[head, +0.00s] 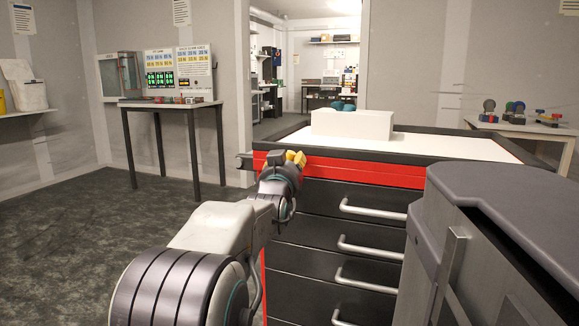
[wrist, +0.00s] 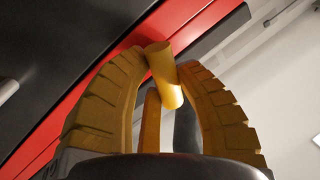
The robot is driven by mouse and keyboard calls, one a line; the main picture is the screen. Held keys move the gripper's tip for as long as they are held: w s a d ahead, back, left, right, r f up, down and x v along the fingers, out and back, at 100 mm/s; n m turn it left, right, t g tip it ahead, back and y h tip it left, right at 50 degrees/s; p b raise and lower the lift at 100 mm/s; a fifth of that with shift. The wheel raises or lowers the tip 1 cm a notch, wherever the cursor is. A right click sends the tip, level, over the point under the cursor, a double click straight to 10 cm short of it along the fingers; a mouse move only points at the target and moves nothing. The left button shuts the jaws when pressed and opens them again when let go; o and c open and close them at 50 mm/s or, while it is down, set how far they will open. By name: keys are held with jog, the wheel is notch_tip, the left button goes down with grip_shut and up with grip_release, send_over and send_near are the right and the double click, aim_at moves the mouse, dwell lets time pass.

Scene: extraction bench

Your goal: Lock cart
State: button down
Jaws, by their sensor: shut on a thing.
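The cart (head: 345,187) is black with a red band, a pale top and several drawers with silver bars. It stands right of centre in the head view; its red band (wrist: 75,110) also shows in the wrist view. My gripper (head: 289,158) is at the cart's upper left front corner, level with the band. How the cylinder joins the cart is hidden.
A white block (head: 352,125) lies on the cart top. A grey cabinet-like body (head: 490,210) fills the right foreground. A table with displays (head: 170,104) stands at the left, and a small table (head: 520,127) at the back right. Carpet at the left is clear.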

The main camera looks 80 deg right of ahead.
jog(key=c, duration=0.8)
grip_release()
jog(key=shift+s, duration=0.1)
jog(key=shift+c, duration=0.2)
jog(key=shift+a, duration=0.15)
jog(key=a, duration=1.1)
jog(key=shift+w+a+f, duration=0.3)
jog(key=shift+a+f, duration=0.05)
jog(key=shift+f, duration=0.1)
